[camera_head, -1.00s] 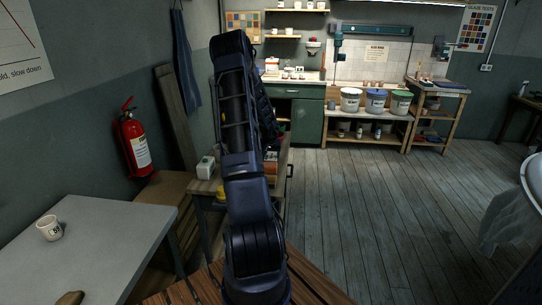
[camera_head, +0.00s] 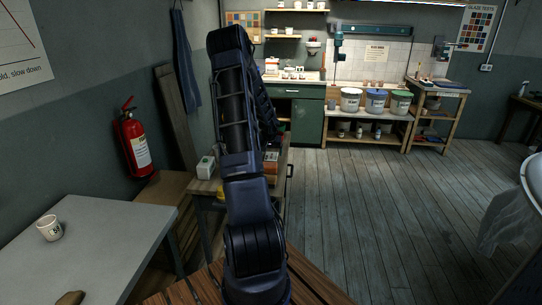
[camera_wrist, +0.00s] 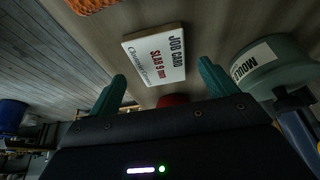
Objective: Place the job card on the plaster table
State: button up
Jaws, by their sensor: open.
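The job card (camera_wrist: 155,55), a white card with black and red print, shows in the wrist view on a brown wooden surface (camera_wrist: 110,22). My gripper (camera_wrist: 158,82) is open, with a teal finger on each side below the card in the picture. The card's lower edge appears between the fingertips; I cannot tell how far the fingers are from it. In the head view my arm stands in the middle and hides my gripper and the card. I cannot tell from the frames which surface is the plaster table.
A grey-green tub marked MOULD (camera_wrist: 265,65) stands right of the card, with a red object (camera_wrist: 172,100) below and orange thing (camera_wrist: 90,5) above. In the head view, a grey table (camera_head: 110,225) with a white mug (camera_head: 49,228) is at left. Open floor (camera_head: 350,190) lies right.

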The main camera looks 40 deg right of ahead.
jog(key=v, duration=1)
jog(key=s+a+r+n+t+y, duration=0.1)
jog(key=s+a+r, duration=0.1)
jog(key=a+r, duration=0.6)
jog(key=s+a+r+n+y, duration=0.25)
jog(key=a+r, duration=0.25)
jog(key=a, duration=0.7)
jog(key=s+a+r+n+t, duration=0.1)
jog(key=s+a+r, duration=0.1)
jog(key=a+r, duration=0.6)
jog(key=s+a+r+n, duration=0.1)
jog(key=s+a+n, duration=0.1)
jog(key=s+a, duration=0.7)
jog(key=s+a+r+n, duration=0.1)
jog(key=s+a+n, duration=0.1)
jog(key=s+a, duration=0.7)
jog(key=shift+s+a+r+g, duration=0.25)
jog(key=shift+s+a+g, duration=0.1)
jog(key=shift+s, duration=2.15)
jog(key=shift+n, duration=0.25)
